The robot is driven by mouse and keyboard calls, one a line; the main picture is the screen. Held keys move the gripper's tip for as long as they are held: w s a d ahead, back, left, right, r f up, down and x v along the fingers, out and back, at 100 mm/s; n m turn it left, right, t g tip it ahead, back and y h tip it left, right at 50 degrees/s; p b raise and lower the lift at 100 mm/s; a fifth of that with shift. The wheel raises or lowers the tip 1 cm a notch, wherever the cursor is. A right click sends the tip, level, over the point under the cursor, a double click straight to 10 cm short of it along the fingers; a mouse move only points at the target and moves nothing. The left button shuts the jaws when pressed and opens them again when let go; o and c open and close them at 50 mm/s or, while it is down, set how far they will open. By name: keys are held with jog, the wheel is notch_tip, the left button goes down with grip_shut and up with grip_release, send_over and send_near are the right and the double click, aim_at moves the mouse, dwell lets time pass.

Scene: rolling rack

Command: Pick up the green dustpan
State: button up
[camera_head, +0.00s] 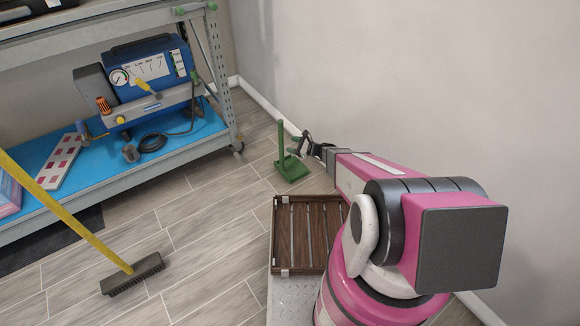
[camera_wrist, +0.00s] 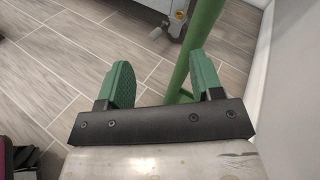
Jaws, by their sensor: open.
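The green dustpan (camera_head: 291,169) stands on the floor near the wall, with its long handle (camera_head: 281,138) upright. My gripper (camera_head: 300,143) is just right of the handle, above the pan. In the wrist view, the handle (camera_wrist: 206,22) runs down at a slant beside the right finger, its lower part showing between the two green-padded fingers (camera_wrist: 163,76). The fingers are apart and grip nothing. I cannot tell whether the handle touches the right finger.
A metal shelf rack (camera_head: 226,150) stands left, with a blue machine (camera_head: 155,68) on its blue lower shelf. A yellow-handled broom (camera_head: 133,272) stands on the floor at front left. A slatted wooden crate (camera_head: 284,235) is in front of the dustpan. A wall (camera_head: 430,90) is close on the right.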

jog(key=w+d+f+m+t, duration=0.1)
jog(key=w+f+m+t, duration=0.3)
jog(key=f+m, duration=0.2)
jog(key=x, duration=1)
jog(key=shift+a, duration=0.3)
jog(key=shift+r, duration=0.1)
grip_shut()
